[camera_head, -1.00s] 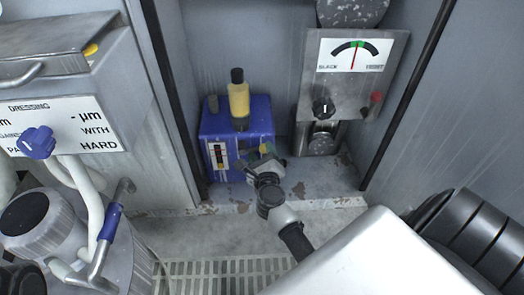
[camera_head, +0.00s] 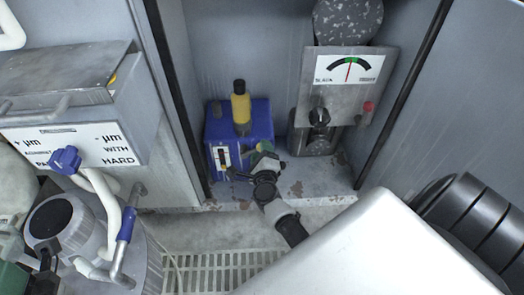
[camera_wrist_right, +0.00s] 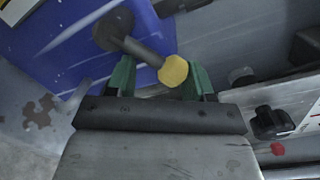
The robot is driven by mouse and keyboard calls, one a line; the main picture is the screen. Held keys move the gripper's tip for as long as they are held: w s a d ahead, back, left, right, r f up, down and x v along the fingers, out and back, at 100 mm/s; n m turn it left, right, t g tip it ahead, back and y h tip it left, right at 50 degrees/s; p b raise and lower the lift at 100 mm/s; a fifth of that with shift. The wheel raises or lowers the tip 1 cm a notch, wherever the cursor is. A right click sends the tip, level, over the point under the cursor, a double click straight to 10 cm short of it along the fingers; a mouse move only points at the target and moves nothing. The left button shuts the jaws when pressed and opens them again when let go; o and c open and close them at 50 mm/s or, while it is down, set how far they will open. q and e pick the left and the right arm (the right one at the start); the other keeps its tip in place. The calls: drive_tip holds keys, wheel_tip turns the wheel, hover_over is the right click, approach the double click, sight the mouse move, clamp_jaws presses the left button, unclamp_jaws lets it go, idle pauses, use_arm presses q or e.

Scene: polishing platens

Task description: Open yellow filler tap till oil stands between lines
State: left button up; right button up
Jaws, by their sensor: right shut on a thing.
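The blue oil unit (camera_head: 262,122) stands on the recess floor, with an upright yellow bottle (camera_head: 241,108) with a dark cap on top. A narrow white sight gauge (camera_head: 221,157) is on its front; it is too small to read the oil level against the lines. My right gripper (camera_head: 265,158) is at the unit's front right and hides most of the tap in the head view. In the right wrist view the yellow tap knob (camera_wrist_right: 173,71), on a dark stem, sits between the green fingers of my right gripper (camera_wrist_right: 161,80), which is shut on it. My left gripper is not identifiable.
A grey dial unit (camera_head: 347,70) with a black knob and red button stands right of the blue unit. A dressing box (camera_head: 70,143) with a blue knob and a metal canister (camera_head: 62,222) are at left. A floor grating (camera_head: 215,272) lies in front.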

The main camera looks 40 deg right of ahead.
drive_tip(key=shift+w+a+r, duration=0.25)
drive_tip(key=shift+w+a, duration=0.05)
drive_tip(key=shift+a, duration=0.2)
drive_tip(key=o, duration=1.4)
drive_tip(key=shift+a+f, duration=0.1)
drive_tip(key=shift+o, duration=0.2)
drive_tip(key=shift+s, duration=0.15)
drive_tip(key=p+v, duration=0.2)
drive_tip(key=v, duration=0.8)
drive_tip(key=shift+s, duration=0.3)
